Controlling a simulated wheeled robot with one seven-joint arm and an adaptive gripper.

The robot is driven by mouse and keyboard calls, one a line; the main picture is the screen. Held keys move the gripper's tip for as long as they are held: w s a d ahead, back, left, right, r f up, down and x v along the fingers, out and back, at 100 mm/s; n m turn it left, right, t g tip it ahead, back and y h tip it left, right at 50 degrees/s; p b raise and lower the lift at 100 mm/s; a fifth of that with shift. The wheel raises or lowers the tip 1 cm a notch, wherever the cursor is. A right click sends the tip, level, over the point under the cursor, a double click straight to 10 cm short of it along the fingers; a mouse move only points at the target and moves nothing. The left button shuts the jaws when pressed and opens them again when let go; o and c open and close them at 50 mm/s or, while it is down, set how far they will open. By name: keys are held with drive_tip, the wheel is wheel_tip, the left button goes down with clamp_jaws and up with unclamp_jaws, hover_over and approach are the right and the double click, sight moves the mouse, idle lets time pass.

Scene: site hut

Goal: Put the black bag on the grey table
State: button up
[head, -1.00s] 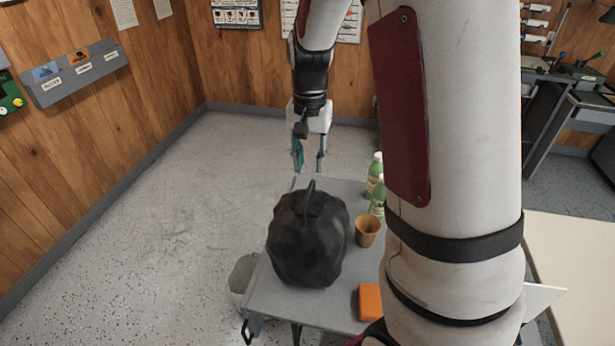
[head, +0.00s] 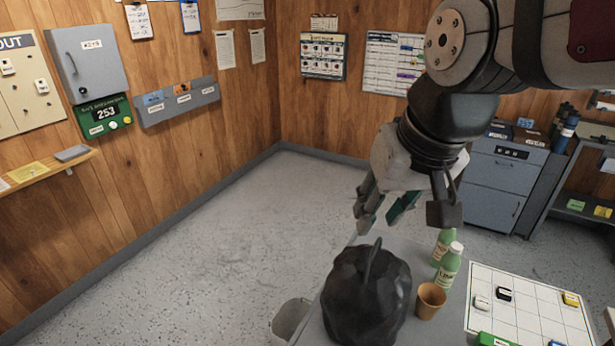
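The black bag (head: 366,298) stands upright on the grey table (head: 312,328), near its left edge, with its loop handle pointing up. My gripper (head: 378,222) is above and behind the bag, over the far end of the table. Its fingers are apart with nothing between them, and it does not touch the bag.
On the table, right of the bag, are an orange-brown cup (head: 430,300) and two green bottles (head: 449,266). A white grid board (head: 525,308) with small blocks lies at the right. A pale bin (head: 290,318) stands on the floor left of the table. The floor (head: 200,235) at left is clear.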

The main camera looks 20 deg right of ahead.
drive_tip(key=s, duration=0.1)
drive_tip(key=s+a+n, duration=0.1)
drive_tip(key=s, duration=0.1)
drive_tip(key=s+n+t, duration=0.1)
drive_tip(key=shift+s+a+r, duration=0.2)
drive_tip(key=shift+s+a, duration=0.1)
drive_tip(key=shift+s, duration=0.1)
idle(0.4)
